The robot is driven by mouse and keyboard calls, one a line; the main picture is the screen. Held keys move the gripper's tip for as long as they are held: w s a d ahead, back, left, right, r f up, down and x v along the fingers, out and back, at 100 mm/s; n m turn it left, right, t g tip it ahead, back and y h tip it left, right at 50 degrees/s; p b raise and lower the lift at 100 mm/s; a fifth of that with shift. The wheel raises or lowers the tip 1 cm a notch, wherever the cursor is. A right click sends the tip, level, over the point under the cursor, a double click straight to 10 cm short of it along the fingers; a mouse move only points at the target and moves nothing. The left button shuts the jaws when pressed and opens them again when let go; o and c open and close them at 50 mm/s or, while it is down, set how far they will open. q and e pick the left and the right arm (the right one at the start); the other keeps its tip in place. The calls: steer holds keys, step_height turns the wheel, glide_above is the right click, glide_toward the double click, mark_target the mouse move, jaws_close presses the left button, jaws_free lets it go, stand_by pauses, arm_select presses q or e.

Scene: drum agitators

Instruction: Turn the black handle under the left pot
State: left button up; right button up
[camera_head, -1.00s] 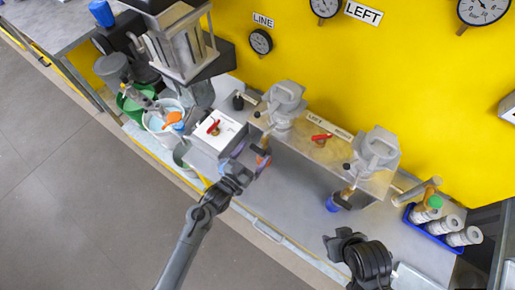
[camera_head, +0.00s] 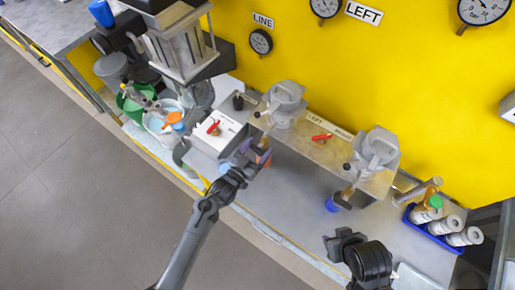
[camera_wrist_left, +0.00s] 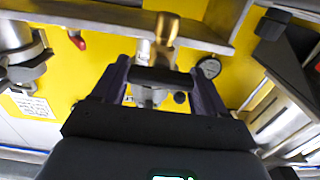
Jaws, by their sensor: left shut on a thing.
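The left pot (camera_head: 286,100) is a grey lidded vessel on the metal shelf by the yellow wall. Its brass valve (camera_wrist_left: 166,30) shows in the left wrist view. The black handle (camera_wrist_left: 162,76) lies crosswise between the two purple fingers of my left gripper (camera_wrist_left: 163,84), which is shut on it. In the head view my left gripper (camera_head: 250,158) is just under the left pot, and the handle is hidden there. My right gripper (camera_head: 345,242) is at the lower right, away from the pots; its fingers are not clear.

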arm_select(q)
steer(key=shift+n, duration=0.4)
arm_select(e)
steer(key=shift+r, duration=0.15)
arm_select(q)
steer(key=shift+n+p, duration=0.4)
steer(key=shift+n, duration=0.5)
steer(key=shift+a+n+p, duration=0.1)
steer(key=shift+n+p, duration=0.45)
steer(key=shift+n, duration=1.55)
arm_select(e)
steer(key=shift+r, duration=0.8)
arm_select(q)
steer(key=o, duration=1)
steer(key=v, duration=1)
steer(key=shift+s+a, duration=0.25)
steer(key=shift+a, duration=0.05)
arm_select(e)
steer(key=shift+r, duration=0.2)
steer(key=shift+c, duration=0.3)
